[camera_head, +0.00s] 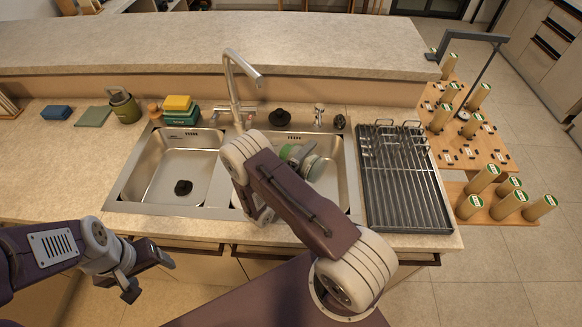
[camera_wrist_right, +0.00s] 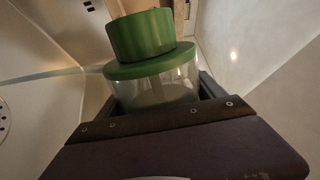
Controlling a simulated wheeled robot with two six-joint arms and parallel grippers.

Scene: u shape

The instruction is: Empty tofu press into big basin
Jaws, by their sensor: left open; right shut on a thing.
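The tofu press (camera_wrist_right: 150,75) has a green top and a clear body in the right wrist view. My right gripper (camera_wrist_right: 160,100) is shut on its clear body, one finger on each side. In the head view, the press (camera_head: 312,167) shows over the right sink basin (camera_head: 335,185), partly hidden by my right arm. Its exact height there is hard to tell, and its contents are not clear. The left basin (camera_head: 150,180) holds only a dark plug; the right one looks slightly wider. My left gripper (camera_head: 150,272) is open and empty in front of the counter, at lower left.
A tall faucet (camera_head: 240,80) stands behind the divider between the basins. A yellow and green sponge stack (camera_head: 178,108) stands behind the left basin. A dish rack (camera_head: 403,180) lies right of the sink. Cans on wooden boards (camera_head: 465,145) are farther right. The counter left is mostly clear.

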